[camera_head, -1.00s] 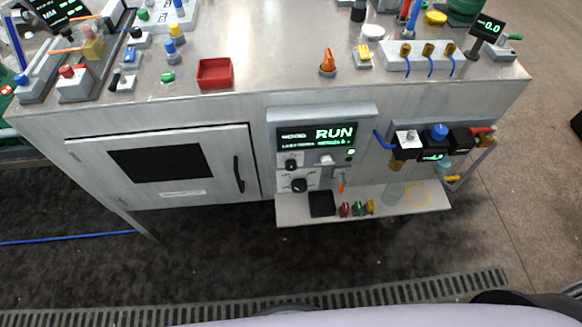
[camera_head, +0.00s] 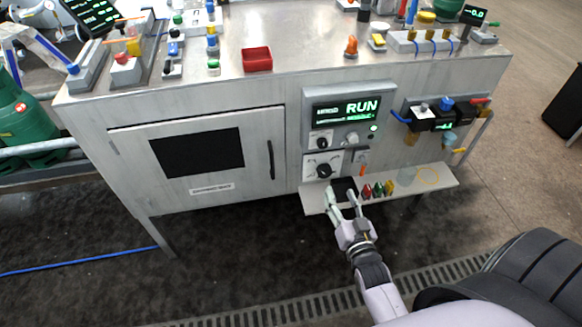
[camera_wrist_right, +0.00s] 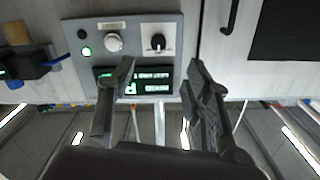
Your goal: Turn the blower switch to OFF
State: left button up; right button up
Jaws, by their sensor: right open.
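The control panel (camera_head: 385,100) is on the bench front, with a lit screen (camera_head: 347,110) reading RUN. Below the screen are a small black rotary knob (camera_head: 322,142) on a white plate, a grey knob (camera_head: 352,138) and a green light (camera_head: 374,128). A larger black rotary knob (camera_head: 324,171) sits on a lower white plate. Labels are too small to read, so I cannot tell which is the blower switch. My right gripper (camera_head: 342,192) is open and empty, below the larger knob. The right wrist view shows its fingers (camera_wrist_right: 160,68) apart, with the small black knob (camera_wrist_right: 157,43) beyond.
An orange-tipped lever (camera_head: 362,170) is right of the larger knob. A regulator unit (camera_head: 430,115) stands to the right. A cabinet door (camera_head: 215,185) with a handle is to the left.

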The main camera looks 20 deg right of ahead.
jog(key=r, duration=0.2)
send_near(323, 147)
jog(key=x, duration=0.8)
jog(key=shift+w+d, duration=0.15)
jog(key=shift+w, duration=0.35)
pick_arm(q)
jog(key=w, duration=0.1)
jog(key=w+d, duration=0.1)
jog(key=w, duration=0.1)
jog(key=shift+w+d+f, duration=0.1)
jog(key=shift+d+f, duration=0.1)
jog(key=shift+d, duration=0.15)
pick_arm(e)
jog(key=shift+c, duration=0.5)
pick_arm(q)
jog(key=shift+d, duration=0.15)
pick_arm(e)
grip_shut()
